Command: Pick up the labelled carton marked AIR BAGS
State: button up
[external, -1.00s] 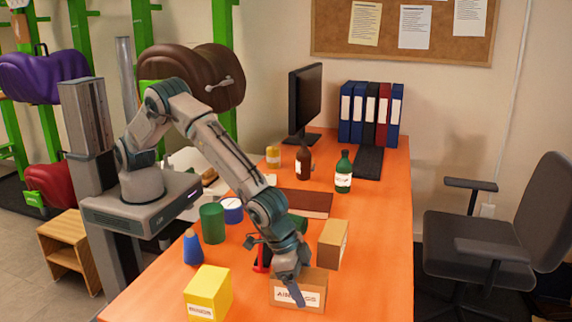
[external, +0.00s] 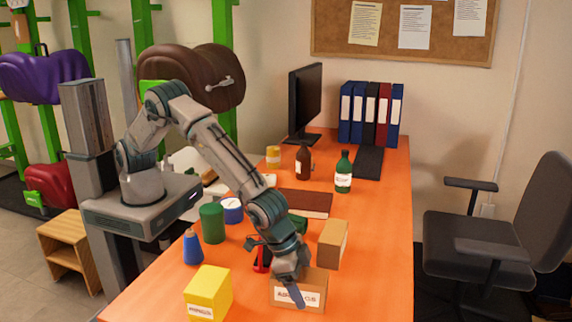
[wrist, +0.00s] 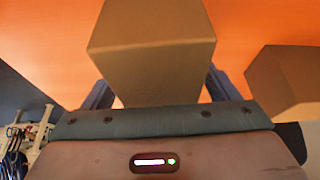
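The AIR BAGS carton (external: 315,287), a brown box with a white label, stands at the near edge of the orange desk. My gripper (external: 291,284) points down at it, with one finger in front of its labelled face and partly covering the lettering. In the wrist view the carton (wrist: 152,38) lies between the two spread fingers of my gripper (wrist: 160,88). The fingers flank the carton; no firm contact shows. The far finger is hidden in the external view.
A second brown carton (external: 333,243) stands close behind to the right. A yellow labelled box (external: 208,291) stands to the left. A blue bottle (external: 193,248), a green can (external: 212,222) and a red item (external: 262,260) are near my arm. The desk's right side (external: 380,270) is clear.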

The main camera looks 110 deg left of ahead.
jog(key=c, duration=1)
jog(key=shift+c, duration=0.5)
jog(key=shift+r, duration=0.15)
